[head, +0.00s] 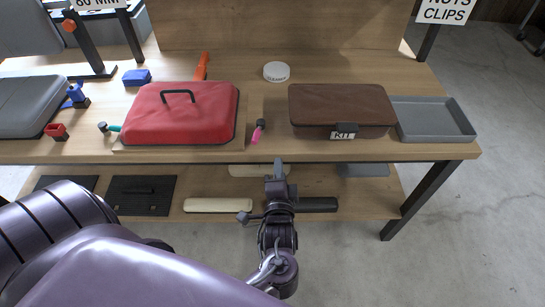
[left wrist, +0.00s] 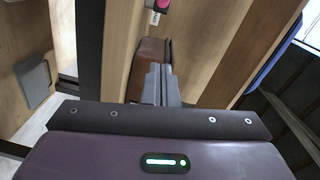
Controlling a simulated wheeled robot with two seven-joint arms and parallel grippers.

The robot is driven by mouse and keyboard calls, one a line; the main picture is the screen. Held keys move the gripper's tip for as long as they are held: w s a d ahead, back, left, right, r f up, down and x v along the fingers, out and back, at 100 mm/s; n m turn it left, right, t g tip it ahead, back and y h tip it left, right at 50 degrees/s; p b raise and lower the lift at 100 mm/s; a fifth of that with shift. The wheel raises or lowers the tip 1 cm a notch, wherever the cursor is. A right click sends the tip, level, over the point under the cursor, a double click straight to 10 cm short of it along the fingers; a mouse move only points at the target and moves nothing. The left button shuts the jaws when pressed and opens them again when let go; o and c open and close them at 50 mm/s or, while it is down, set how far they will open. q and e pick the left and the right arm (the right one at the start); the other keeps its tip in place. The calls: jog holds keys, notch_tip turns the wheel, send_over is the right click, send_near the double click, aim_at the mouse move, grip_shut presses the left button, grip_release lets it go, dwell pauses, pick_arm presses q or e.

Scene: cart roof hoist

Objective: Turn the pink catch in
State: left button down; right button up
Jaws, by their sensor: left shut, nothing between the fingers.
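The pink catch (head: 256,136) is a small lever with a dark knob, on the bench top just right of the red lid (head: 181,115). Its pink end points toward the bench's front edge. In the left wrist view a pink piece with a dark part (left wrist: 162,5) shows at the top edge. My left gripper (head: 279,170) is shut and empty, in front of the bench edge, a little right of the catch and apart from it. Its closed fingers (left wrist: 159,83) also show in the left wrist view. My right gripper is in neither view.
The red lid has a black handle and a teal catch (head: 113,128) at its left. A brown KIT box (head: 341,107) and a grey tray (head: 434,120) stand to the right. A white round tin (head: 276,71) is behind. A lower shelf (head: 160,208) holds several items.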

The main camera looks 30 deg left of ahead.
aim_at(263, 152)
pick_arm(q)
jog(key=x, duration=0.9)
jog(key=shift+p, duration=0.3)
jog(key=shift+s+a+f+p, duration=0.2)
jog(key=shift+s+a, duration=0.1)
jog(key=shift+a, duration=0.3)
jog(key=shift+s+a+f+p, duration=0.1)
jog(key=shift+s+a+p, duration=0.15)
jog(key=shift+a, duration=0.35)
jog(key=shift+s+a+f, duration=0.15)
jog(key=shift+s+a, duration=0.05)
jog(key=shift+a, duration=0.4)
jog(key=shift+s+a+h+p, duration=0.1)
jog(key=shift+h+p, duration=0.2)
jog(key=shift+a+m+t+h, duration=0.1)
jog(key=shift+m+t+h, duration=0.2)
